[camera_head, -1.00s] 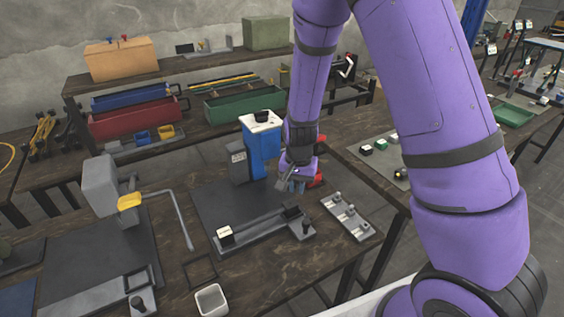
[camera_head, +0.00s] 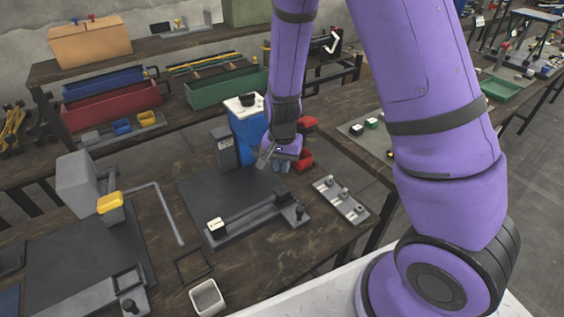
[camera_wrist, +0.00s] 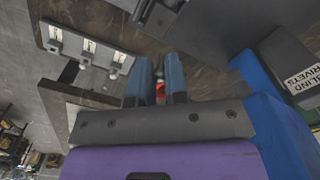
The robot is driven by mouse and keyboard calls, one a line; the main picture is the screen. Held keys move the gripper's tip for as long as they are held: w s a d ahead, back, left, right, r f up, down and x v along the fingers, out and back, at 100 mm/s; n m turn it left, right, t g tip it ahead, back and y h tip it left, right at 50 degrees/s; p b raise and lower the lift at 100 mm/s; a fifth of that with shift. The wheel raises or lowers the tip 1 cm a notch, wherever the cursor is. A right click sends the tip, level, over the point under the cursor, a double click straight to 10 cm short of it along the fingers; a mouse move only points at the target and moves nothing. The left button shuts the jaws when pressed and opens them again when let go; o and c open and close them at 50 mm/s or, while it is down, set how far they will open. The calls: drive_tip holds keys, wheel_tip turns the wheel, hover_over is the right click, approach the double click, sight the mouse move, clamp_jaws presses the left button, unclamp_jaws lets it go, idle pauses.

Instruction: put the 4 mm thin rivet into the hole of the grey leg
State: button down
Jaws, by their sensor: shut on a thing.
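My gripper (camera_head: 276,166) is at the right of the blue press (camera_head: 245,130), pointing down above the bench. In the wrist view its two blue-grey fingers (camera_wrist: 160,75) stand a small gap apart. A little red shows between them; I cannot tell whether it is the held thing or a bin behind. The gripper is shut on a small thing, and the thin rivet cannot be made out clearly. A fixture (camera_head: 250,216) on the dark mat holds a long grey bar, perhaps the grey leg. Its hole is not discernible.
A grey rail (camera_head: 341,200) with three posts lies right of the mat; its labels show in the wrist view (camera_wrist: 89,45). A "BLIND RIVETS" box (camera_wrist: 295,70) stands by the press. A white cup (camera_head: 207,298) is at the front.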

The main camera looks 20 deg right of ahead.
drive_tip(key=shift+f, duration=2.7)
drive_tip(key=shift+f, duration=1.6)
drive_tip(key=c, duration=1.1)
unclamp_jaws()
drive_tip(key=shift+o, duration=0.2)
drive_tip(key=shift+r, duration=3.75)
